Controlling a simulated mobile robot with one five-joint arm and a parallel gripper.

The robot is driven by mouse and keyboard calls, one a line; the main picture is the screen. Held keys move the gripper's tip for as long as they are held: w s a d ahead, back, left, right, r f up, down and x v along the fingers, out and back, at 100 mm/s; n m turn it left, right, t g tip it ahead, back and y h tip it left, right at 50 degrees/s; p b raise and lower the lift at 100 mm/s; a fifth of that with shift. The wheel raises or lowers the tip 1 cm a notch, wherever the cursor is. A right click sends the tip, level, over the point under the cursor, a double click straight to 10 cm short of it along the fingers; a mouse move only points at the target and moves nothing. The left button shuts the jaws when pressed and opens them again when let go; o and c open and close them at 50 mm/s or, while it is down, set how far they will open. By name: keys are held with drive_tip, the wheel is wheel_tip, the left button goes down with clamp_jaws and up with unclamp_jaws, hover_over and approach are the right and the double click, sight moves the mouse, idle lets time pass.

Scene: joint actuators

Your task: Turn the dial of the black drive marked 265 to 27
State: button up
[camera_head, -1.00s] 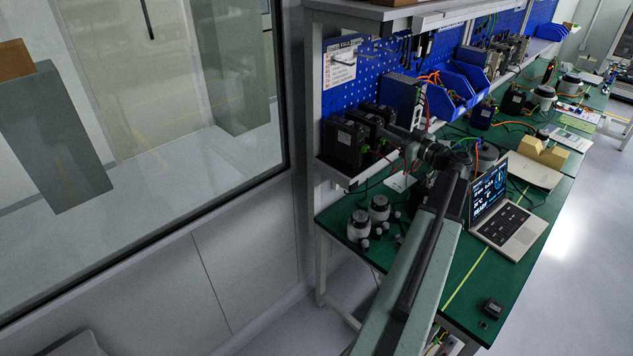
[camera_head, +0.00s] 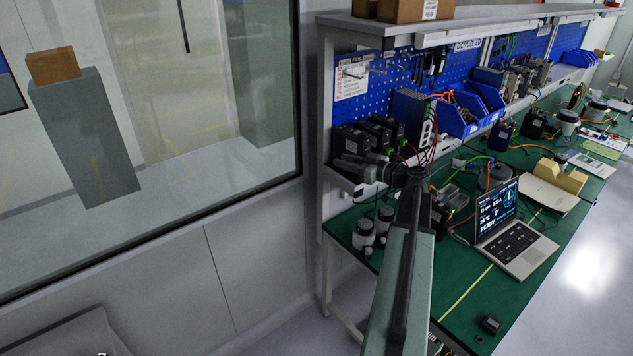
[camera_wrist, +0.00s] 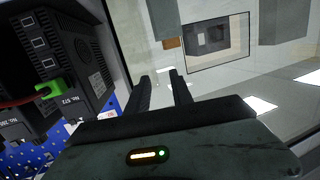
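Several black drives stand in a row on the shelf at the left end of the bench, the nearest black drive (camera_head: 350,142) at the left. In the wrist view, a black drive with a green connector (camera_wrist: 48,90) carries a label that seems to read No. 572. Another black drive (camera_wrist: 15,125) is cut off at the left edge, its label too small to read surely. I cannot tell which one is marked 265. A round dark dial (camera_wrist: 82,47) shows on the labelled drive. My gripper (camera_wrist: 160,78) is open and empty, right of the drives, fingers apart.
A laptop (camera_head: 512,235) is open on the green bench (camera_head: 465,305). A blue pegboard (camera_head: 350,108) is behind the drives. A large window (camera_head: 180,130) lies to the left.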

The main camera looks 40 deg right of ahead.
drive_tip(key=w+a+f+g+y, duration=0.2)
drive_tip(key=w+a+f, duration=0.1)
drive_tip(key=a, duration=0.6)
drive_tip(key=shift+w+a+f+g, duration=0.15)
drive_tip(key=shift+w+f+g, duration=0.25)
drive_tip(key=shift+f, duration=0.5)
